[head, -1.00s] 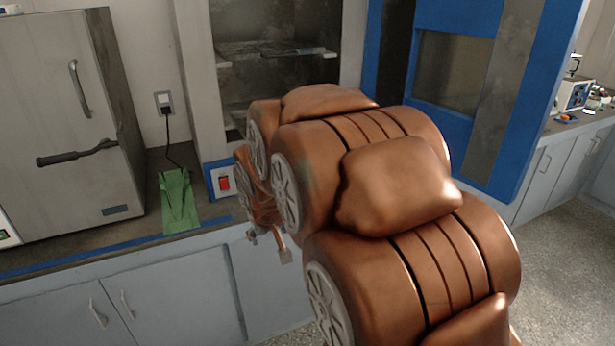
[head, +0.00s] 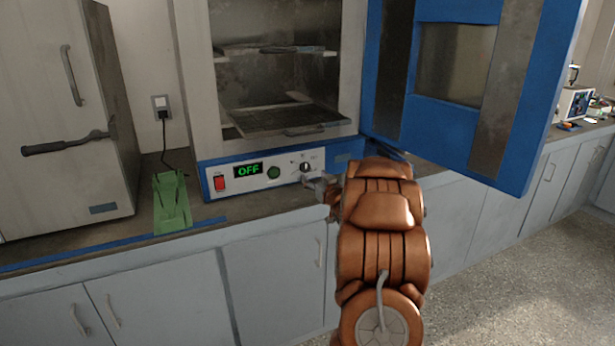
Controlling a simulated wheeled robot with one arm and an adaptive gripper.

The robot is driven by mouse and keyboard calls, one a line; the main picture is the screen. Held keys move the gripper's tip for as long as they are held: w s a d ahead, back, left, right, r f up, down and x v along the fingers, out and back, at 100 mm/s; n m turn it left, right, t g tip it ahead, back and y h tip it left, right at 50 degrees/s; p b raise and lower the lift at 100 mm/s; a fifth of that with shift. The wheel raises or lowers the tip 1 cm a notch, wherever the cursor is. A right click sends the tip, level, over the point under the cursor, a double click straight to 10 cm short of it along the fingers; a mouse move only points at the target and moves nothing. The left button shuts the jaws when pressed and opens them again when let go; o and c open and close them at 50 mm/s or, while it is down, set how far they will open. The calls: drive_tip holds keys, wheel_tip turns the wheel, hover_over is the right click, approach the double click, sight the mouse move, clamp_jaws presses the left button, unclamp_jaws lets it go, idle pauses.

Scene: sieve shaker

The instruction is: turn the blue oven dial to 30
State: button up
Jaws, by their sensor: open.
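The blue oven (head: 205,171) stands on the counter with its door (head: 535,120) swung open to the right. Its front panel has a black dial (head: 305,167) at the right, a display (head: 248,170) reading OFF, a green button (head: 273,172) and a red switch (head: 219,183). My gripper (head: 312,184) is open and empty, just below and close to the dial. Whether it touches the panel I cannot tell. The fingers are small in view and partly hidden by my arm. The dial's markings are too small to read.
Wire racks (head: 290,120) sit inside the open oven. A green stand (head: 172,203) is on the counter to the left, beside a grey cabinet-like unit (head: 65,120) with a dark handle. The oven door hangs above and right of my arm. The floor at right is clear.

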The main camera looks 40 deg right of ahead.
sight(306, 168)
drive_tip(key=shift+s+d+f, duration=0.15)
drive_tip(key=shift+d+f, duration=0.15)
drive_tip(key=shift+d, duration=0.05)
drive_tip(key=shift+d+r, duration=0.1)
drive_tip(key=shift+x, duration=3.9)
drive_tip(key=shift+r, duration=0.1)
drive_tip(key=c, duration=1.1)
